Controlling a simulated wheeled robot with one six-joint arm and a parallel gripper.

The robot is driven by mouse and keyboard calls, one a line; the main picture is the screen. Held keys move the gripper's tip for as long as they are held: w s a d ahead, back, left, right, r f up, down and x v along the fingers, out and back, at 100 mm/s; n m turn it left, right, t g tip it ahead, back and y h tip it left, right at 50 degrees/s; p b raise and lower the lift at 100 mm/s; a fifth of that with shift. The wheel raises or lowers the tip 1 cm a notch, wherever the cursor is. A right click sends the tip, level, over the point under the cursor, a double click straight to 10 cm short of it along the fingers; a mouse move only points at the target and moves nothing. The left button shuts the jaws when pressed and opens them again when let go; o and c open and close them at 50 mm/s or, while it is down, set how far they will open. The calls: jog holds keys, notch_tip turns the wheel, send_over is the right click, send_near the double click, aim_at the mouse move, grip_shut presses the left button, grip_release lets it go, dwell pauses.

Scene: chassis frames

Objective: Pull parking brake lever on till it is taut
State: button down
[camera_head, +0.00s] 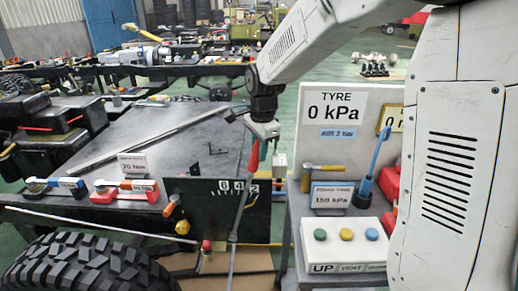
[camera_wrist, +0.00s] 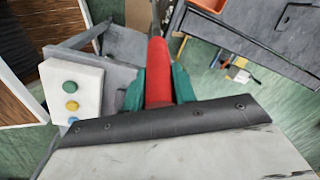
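The parking brake lever has a red grip (camera_head: 253,157) and a long thin grey rod (camera_head: 237,225) that leans up to the right in the head view. It stands in front of a black panel (camera_head: 190,196) with white marks and digits, partly covered by the lever. My gripper (camera_head: 259,150) reaches down to the red grip from above. In the wrist view the red grip (camera_wrist: 158,75) lies between my gripper's green fingers (camera_wrist: 158,92), which look closed against both its sides. The lever's lower pivot is unclear.
A button box (camera_head: 342,241) with green, yellow and blue buttons sits on a grey cart to the right, beside a tyre pressure board (camera_head: 347,108). A large tyre (camera_head: 85,264) is at the lower left. A dark bench top (camera_head: 150,140) with tools lies behind the panel.

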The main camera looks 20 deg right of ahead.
jog(key=shift+h, duration=0.6)
jog(key=a, duration=0.1)
jog(key=w+a, duration=0.1)
jog(key=a, duration=0.1)
jog(key=shift+w+a+r, duration=0.3)
jog(key=shift+a+r, duration=0.05)
jog(key=shift+r, duration=0.05)
jog(key=c, duration=1.1)
grip_release()
jog(key=shift+s+a+r, duration=0.1)
jog(key=shift+s+r, duration=0.05)
jog(key=shift+r, duration=1.15)
jog(key=shift+s+a+r, duration=0.1)
jog(key=shift+r, duration=1.2)
jog(key=shift+s+a+r, duration=0.1)
jog(key=shift+s+r, duration=0.05)
jog(key=shift+r, duration=1.15)
